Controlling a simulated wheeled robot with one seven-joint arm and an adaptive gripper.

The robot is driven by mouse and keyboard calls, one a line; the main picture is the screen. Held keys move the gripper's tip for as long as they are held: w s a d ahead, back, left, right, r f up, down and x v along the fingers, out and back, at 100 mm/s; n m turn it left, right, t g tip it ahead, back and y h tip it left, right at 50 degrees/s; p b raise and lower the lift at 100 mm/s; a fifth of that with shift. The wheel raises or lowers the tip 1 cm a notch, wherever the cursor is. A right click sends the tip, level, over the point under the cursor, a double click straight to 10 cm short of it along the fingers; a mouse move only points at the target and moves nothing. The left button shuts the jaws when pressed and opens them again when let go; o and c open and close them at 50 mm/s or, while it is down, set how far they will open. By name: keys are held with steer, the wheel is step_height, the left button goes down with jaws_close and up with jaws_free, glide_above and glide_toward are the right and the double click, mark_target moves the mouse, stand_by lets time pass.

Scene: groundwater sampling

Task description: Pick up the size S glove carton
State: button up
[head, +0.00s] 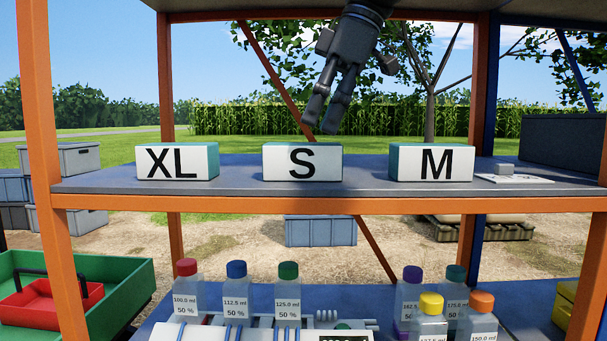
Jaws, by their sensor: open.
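The size S glove carton (302,162) is a white and teal box with a black S on its front. It stands in the middle of the grey upper shelf (250,190), between the XL carton (177,161) and the M carton (431,163). My gripper (321,124) comes down from the top of the head view, its fingers pointing down and slightly left. It is open and empty, above the S carton and apart from it. The view does not show clearly how far in depth the fingers are from the carton.
Orange posts (43,150) and a front beam (330,204) frame the shelf. Gaps separate the cartons. Several capped bottles (288,290) stand below.

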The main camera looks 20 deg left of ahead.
mark_target(305, 149)
steer(key=shift+s+a, duration=0.1)
steer(key=shift+a, duration=0.2)
steer(key=shift+b+x, duration=1.65)
steer(key=shift+x, duration=0.85)
steer(key=shift+f, duration=0.2)
steer(key=c, duration=1.2)
